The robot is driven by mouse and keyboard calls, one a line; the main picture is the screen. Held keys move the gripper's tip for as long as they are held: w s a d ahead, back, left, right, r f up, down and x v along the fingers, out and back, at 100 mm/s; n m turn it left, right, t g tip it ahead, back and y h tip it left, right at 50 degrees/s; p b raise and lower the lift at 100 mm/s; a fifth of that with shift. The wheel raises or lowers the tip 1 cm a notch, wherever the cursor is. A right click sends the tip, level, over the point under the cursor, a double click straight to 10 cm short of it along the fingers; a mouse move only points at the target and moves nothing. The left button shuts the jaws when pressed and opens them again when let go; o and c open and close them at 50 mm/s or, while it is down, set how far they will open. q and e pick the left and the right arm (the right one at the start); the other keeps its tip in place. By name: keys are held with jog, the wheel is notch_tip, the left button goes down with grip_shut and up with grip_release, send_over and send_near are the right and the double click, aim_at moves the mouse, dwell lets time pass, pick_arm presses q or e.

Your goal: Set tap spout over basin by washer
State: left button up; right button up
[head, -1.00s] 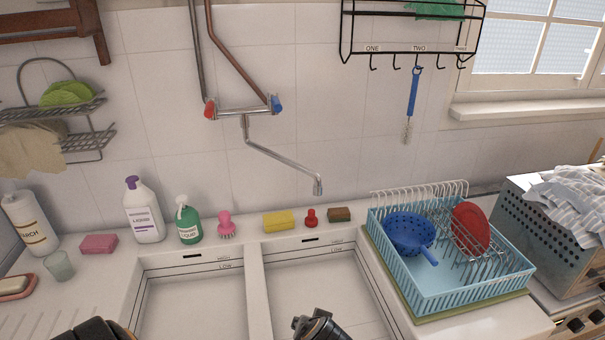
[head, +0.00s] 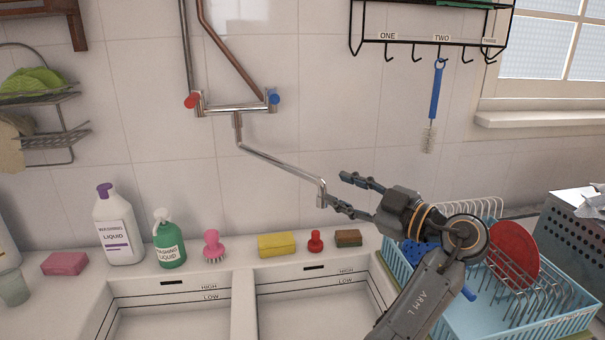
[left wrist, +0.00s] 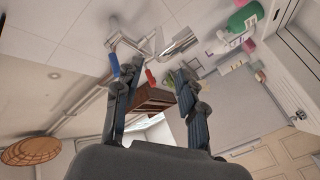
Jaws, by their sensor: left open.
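The chrome tap (head: 235,108) is on the tiled wall, with a red handle at its left and a blue one at its right. Its thin spout (head: 280,163) slants down to the right, with its tip above the back of the right basin (head: 310,305). The left basin (head: 165,315) is beside it. My left gripper (head: 339,190) is open, with its fingers pointing left at the spout tip. The lower finger overlaps the tip in the picture; I cannot tell whether they touch. In the left wrist view, chrome spout metal (left wrist: 180,42) shows beyond the open fingers.
Washing liquid bottles (head: 118,230), a pink brush (head: 213,246), a yellow sponge (head: 276,245), a red stopper (head: 315,242) and a brown sponge (head: 348,238) line the back ledge. A blue dish rack (head: 560,315) stands right. A blue bottle brush (head: 437,95) hangs above.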

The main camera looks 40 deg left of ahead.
aim_at(302, 170)
pick_arm(q)
jog(key=a+p, duration=0.1)
jog(key=a, duration=0.4)
jog(key=a+p, duration=0.2)
jog(key=a, duration=0.3)
jog(key=shift+w+a+r+p, duration=0.1)
jog(key=shift+w+r+p, duration=0.05)
jog(key=shift+p, duration=0.15)
jog(key=shift+a, duration=0.7)
jog(key=shift+c, duration=0.4)
grip_shut()
